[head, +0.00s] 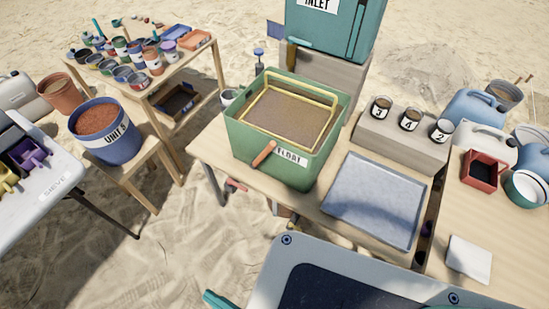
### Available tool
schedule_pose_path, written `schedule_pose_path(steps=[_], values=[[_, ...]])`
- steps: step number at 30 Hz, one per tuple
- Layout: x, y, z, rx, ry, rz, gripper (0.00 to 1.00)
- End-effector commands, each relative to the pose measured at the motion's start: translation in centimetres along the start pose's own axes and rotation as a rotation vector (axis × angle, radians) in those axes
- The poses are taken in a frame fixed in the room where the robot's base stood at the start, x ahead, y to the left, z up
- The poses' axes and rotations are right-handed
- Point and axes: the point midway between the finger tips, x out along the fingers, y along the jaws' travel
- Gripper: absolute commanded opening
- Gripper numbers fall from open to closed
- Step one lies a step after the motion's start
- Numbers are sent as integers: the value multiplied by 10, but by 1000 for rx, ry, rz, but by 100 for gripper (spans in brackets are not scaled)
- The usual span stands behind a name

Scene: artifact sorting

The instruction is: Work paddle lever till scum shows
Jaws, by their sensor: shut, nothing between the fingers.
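A green tank (240,143) labelled FLOAT stands on the wooden table. A yellow frame (268,86) sits inside its rim. The tank's contents (288,116) look brown-grey and speckled; I cannot tell whether this is scum. An orange-red lever handle (264,153) sticks out at the front of the tank, left of the label, tilted up to the right. Nothing is touching it.
A teal INLET tank (330,30) stands behind. A grey tray (375,200) lies right of the FLOAT tank. Numbered jars (410,118) stand on a block behind the tray. A blue UNIT 3 bucket (105,140) is at left. Sand is clear at front left.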

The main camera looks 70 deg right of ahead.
Motion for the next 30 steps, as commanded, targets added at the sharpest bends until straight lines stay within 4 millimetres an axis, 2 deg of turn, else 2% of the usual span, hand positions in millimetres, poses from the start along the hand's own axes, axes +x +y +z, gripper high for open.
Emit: schedule_pose_path(steps=[3,8,17,23,30], values=[[-12,1,-8,68,50,-5,0],[-17,14,-15,106,125,33,0],[-5,62,-10,11,275,189,0],[6,103,2,-143,353,314,0],[16,176,36,-436,403,488,0]])
